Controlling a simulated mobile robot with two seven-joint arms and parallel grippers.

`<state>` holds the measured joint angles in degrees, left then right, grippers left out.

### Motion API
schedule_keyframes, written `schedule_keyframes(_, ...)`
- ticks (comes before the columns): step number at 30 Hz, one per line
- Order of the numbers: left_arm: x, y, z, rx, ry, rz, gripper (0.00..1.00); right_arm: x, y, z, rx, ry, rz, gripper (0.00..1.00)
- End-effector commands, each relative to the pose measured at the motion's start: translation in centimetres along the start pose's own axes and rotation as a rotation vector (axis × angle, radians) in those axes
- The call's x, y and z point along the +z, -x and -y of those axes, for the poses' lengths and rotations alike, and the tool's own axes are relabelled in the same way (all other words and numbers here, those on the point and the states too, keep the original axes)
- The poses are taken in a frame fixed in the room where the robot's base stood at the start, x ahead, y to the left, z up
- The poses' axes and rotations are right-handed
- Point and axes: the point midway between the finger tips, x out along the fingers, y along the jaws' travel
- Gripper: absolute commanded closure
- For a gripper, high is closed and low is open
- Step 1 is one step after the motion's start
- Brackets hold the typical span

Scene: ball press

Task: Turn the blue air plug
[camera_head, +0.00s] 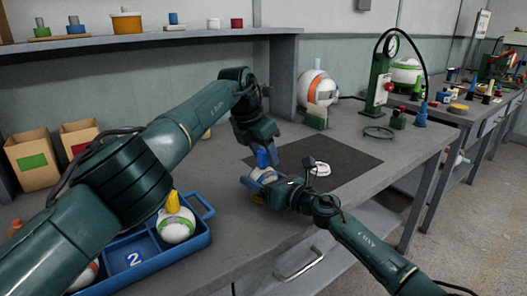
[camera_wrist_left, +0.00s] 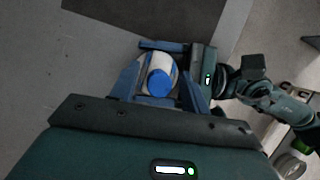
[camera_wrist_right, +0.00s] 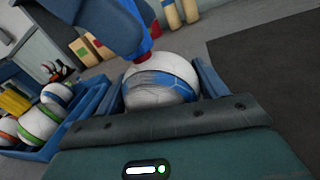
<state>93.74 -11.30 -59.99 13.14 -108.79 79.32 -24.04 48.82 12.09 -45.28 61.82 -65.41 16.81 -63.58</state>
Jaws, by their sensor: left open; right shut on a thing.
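A white ball with a blue band (camera_wrist_right: 160,82) is held between the fingers of my right gripper (camera_wrist_right: 163,90), above the bench. In the left wrist view the round blue air plug (camera_wrist_left: 160,83) sits on top of the ball, facing that camera. My left gripper (camera_wrist_left: 158,88) is open, with one finger on each side of the plug. It points down over the ball in the head view (camera_head: 262,157). Whether its fingers touch the plug cannot be told. In the head view the grippers hide much of the ball.
A blue tray (camera_head: 208,238) marked 2 holds balls, one with a yellow plug (camera_head: 173,202). A dark mat (camera_head: 350,158) with a white piece (camera_head: 318,168) lies beside the grippers. A green stand with gauge (camera_head: 380,80) is further back. Two boxes (camera_head: 33,160) stand left.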

Motion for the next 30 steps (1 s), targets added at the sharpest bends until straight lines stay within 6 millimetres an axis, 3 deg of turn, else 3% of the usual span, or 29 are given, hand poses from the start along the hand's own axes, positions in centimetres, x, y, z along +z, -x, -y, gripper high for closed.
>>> schedule_keyframes(5,0.0,0.4,-0.1,0.0,0.0,0.001,0.54,-0.1,0.0,0.0,0.0,0.0,-0.001,0.52)
schedule_keyframes(11,0.0,2.2,-0.2,0.002,-0.002,0.002,0.54,-0.1,0.0,0.0,0.0,0.0,-0.001,0.52)
schedule_keyframes(21,0.0,9.6,0.0,0.002,-0.001,0.002,0.54,-0.1,0.0,0.0,0.0,0.0,-0.001,0.52)
schedule_keyframes(30,0.0,12.0,0.0,0.0,0.0,0.0,0.54,-0.1,0.0,0.0,0.0,0.0,-0.001,0.52)
